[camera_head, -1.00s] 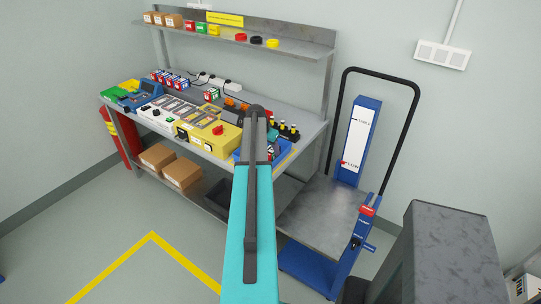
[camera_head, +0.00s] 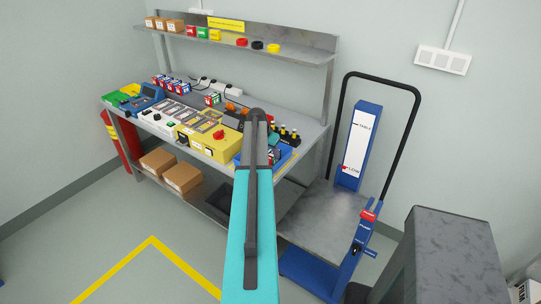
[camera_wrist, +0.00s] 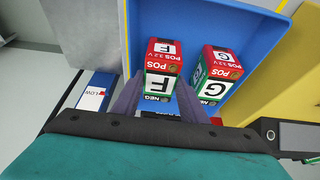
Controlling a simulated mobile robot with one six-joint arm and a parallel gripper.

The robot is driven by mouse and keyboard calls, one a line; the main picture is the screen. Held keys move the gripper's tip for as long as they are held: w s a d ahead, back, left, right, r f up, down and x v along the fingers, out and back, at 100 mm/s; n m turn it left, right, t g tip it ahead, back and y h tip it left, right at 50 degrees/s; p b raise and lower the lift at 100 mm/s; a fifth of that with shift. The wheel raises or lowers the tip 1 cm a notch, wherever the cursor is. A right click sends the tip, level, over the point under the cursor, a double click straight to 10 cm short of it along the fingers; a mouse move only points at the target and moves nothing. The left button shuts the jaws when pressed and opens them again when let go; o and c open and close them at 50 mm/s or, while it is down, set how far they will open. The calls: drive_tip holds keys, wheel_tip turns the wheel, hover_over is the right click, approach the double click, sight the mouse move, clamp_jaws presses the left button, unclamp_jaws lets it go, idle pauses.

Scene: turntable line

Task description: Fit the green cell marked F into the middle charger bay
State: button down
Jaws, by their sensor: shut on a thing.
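The cell marked F (camera_wrist: 163,62), with a red POS end and a green NEG end, is between the two fingers of my gripper (camera_wrist: 161,82). The gripper is shut on it. A similar cell marked G (camera_wrist: 217,72) stands just to its right, apart from it. Both show against a blue tray (camera_wrist: 200,22); I cannot tell whether F still touches the tray floor. In the head view the charger (camera_head: 166,127) on the bench has several grey-framed bays; which is the middle one is not clear at this size. My arm hides my gripper there.
A yellow box with a red button (camera_head: 219,134) stands right of the bays. Small dark, yellow-capped items (camera_head: 285,133) stand near the blue tray (camera_head: 281,158). Red-and-blue cells (camera_head: 172,85) stand at the back left. A blue lift trolley (camera_head: 365,150) stands right of the bench.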

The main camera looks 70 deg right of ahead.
sight(271, 154)
wheel_tip(271, 154, up, 10)
drive_tip(key=b, duration=0.3)
drive_tip(key=shift+f, duration=0.2)
idle(0.3)
idle(0.4)
drive_tip(key=w+a+r+n+t, duration=0.1)
drive_tip(key=w+a+r+n, duration=0.15)
drive_tip(key=w+a, duration=0.8)
drive_tip(key=w+a+r+n+t+b, duration=0.1)
drive_tip(key=w+a+n, duration=0.3)
drive_tip(key=w+a, duration=0.7)
drive_tip(key=w+a+r+n+t, duration=0.1)
drive_tip(key=w+a+r+n, duration=0.15)
drive_tip(key=w+a, duration=0.85)
drive_tip(key=w+a+r+n+t+y+b, duration=0.1)
drive_tip(key=a+n, duration=0.5)
drive_tip(key=a, duration=1.7)
drive_tip(key=w+a+r+n+t+y, duration=0.1)
drive_tip(key=a+n, duration=0.4)
drive_tip(key=a, duration=1.8)
drive_tip(key=shift+w+a+r+n+t+y+b, duration=0.35)
drive_tip(key=shift+w+r+y, duration=0.2)
drive_tip(key=shift+y, duration=0.55)
